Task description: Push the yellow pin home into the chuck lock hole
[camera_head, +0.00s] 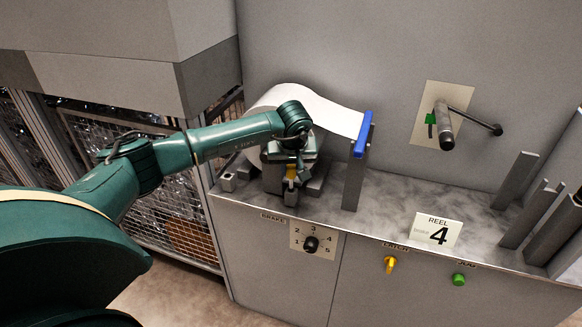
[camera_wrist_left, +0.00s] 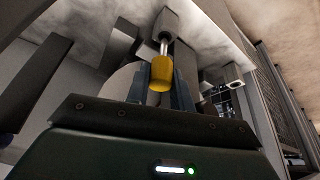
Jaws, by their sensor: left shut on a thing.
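The yellow pin (camera_wrist_left: 161,74) shows in the left wrist view, its yellow head between the fingers of my left gripper (camera_wrist_left: 160,88). How deep the shank sits and the lock hole itself cannot be made out. In the head view my left gripper (camera_head: 291,170) points down at the roll stand, shut on the pin. A little yellow of the pin (camera_head: 291,174) shows below the wrist. My right gripper is not in view.
A white paper web (camera_head: 325,113) runs from the roll to a blue-topped post (camera_head: 353,175) just right of my left gripper. A REEL 4 sign (camera_head: 437,233) stands on the bench. A brake dial (camera_head: 311,244) and a crank handle (camera_head: 446,138) are fixed on the machine.

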